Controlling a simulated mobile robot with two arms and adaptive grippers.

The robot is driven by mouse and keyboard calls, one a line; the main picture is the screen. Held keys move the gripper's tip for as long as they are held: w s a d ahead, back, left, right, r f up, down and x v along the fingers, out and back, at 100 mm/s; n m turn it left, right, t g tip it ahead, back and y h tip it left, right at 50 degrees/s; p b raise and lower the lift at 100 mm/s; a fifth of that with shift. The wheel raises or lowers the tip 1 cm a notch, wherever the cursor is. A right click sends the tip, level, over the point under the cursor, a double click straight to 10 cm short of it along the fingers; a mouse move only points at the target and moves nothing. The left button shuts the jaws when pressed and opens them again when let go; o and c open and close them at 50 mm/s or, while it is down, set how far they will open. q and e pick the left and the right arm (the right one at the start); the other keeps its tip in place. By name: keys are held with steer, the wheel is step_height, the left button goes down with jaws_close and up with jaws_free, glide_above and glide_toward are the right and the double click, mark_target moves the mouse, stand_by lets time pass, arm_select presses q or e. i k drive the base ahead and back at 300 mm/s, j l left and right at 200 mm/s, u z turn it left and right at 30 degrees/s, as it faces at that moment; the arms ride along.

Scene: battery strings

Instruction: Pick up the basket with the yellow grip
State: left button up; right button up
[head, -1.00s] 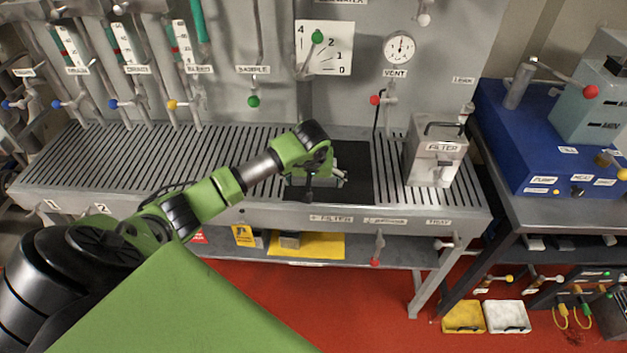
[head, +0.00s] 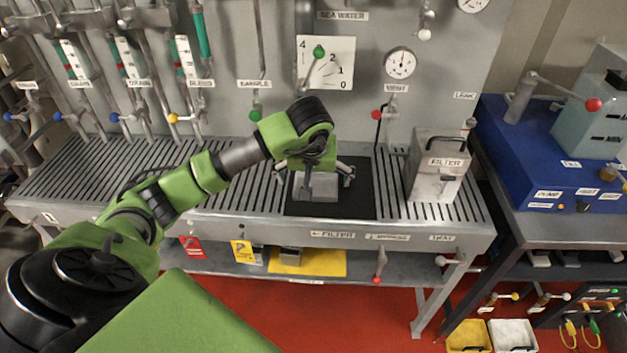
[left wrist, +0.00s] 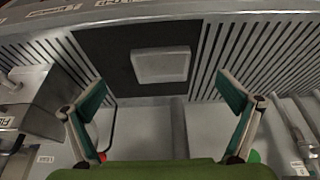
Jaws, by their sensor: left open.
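No basket with a yellow grip can be made out in either view. My left gripper (head: 316,173) is open and empty above the black mat (head: 360,195) on the slotted bench. In the left wrist view its two fingers (left wrist: 163,102) stand wide apart with nothing between them. A pale grey square block (head: 318,188) lies on the mat below the gripper, partly hidden by it. In the left wrist view the block (left wrist: 160,66) shows whole, beyond the fingertips and apart from them. My right gripper is not in view.
A grey filter box (head: 437,170) with a black handle stands right of the mat. Valves and pipes line the back panel (head: 440,60). The slotted bench (head: 130,170) is clear on the left. A yellow mat (head: 320,263) lies on the lower shelf; yellow (head: 468,336) and white (head: 512,336) boxes stand below right.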

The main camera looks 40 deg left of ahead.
mark_target(289, 256)
steer(key=u, duration=1.3)
